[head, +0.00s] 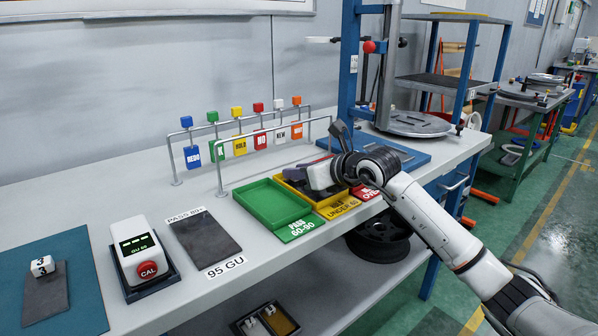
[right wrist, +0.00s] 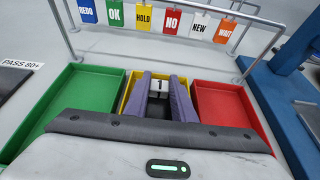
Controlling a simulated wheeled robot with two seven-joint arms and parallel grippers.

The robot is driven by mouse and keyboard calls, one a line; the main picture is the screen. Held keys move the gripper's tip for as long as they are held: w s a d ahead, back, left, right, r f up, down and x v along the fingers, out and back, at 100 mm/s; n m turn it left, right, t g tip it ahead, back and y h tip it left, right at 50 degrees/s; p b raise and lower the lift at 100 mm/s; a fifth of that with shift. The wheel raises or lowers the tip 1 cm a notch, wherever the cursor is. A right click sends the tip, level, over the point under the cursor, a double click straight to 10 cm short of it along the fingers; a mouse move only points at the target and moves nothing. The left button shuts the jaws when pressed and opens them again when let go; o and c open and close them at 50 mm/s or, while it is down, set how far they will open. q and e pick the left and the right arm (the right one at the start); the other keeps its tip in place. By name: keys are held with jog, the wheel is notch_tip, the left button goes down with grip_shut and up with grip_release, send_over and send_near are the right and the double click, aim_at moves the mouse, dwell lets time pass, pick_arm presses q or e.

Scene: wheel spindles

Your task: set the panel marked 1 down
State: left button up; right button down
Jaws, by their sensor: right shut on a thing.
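My right gripper (head: 308,182) is over the yellow tray (head: 341,207), whose label reads "UNDER 50". In the right wrist view the two purple fingers (right wrist: 159,92) are shut on the white block marked 1 of the panel marked 1 (right wrist: 159,84). The dark part of the panel shows between and below the fingers, within the yellow tray's outline. In the head view the gripper mostly hides the panel. I cannot tell whether the panel touches the tray floor. My left gripper is not in view.
An empty green tray (head: 272,203) is left of the yellow one and an empty red tray (right wrist: 232,104) right of it. A rail with colored tags (head: 240,146) stands behind. Farther left are a grey pad (head: 206,235), a gauge (head: 140,250) and a panel marked 3 (head: 45,291).

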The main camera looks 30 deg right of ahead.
jog(key=c, duration=1.5)
grip_release()
jog(key=b+v, duration=0.1)
jog(key=v, duration=0.9)
jog(key=shift+s, duration=0.4)
jog(key=shift+s+r, duration=0.4)
jog(key=shift+s, duration=0.15)
